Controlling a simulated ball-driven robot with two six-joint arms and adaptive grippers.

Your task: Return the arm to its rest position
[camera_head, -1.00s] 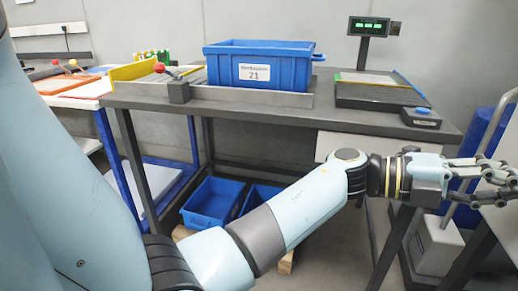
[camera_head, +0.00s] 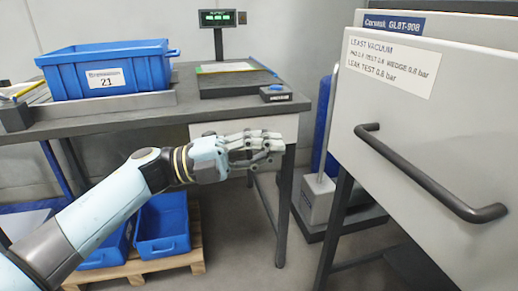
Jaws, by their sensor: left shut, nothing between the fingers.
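My left arm comes in from the lower left and reaches toward the middle of the view. Its left gripper (camera_head: 272,143) is shut and empty, pointing right. It shows in front of the grey table's front edge and its right leg, with no contact that I can make out. My right gripper is not in view.
A grey table (camera_head: 130,118) bears a blue crate (camera_head: 120,80) labelled 21 and a scale (camera_head: 240,84) with a green display. Blue bins (camera_head: 162,225) sit on a pallet below. At right stands a large grey machine (camera_head: 440,130) with a black handle (camera_head: 425,180).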

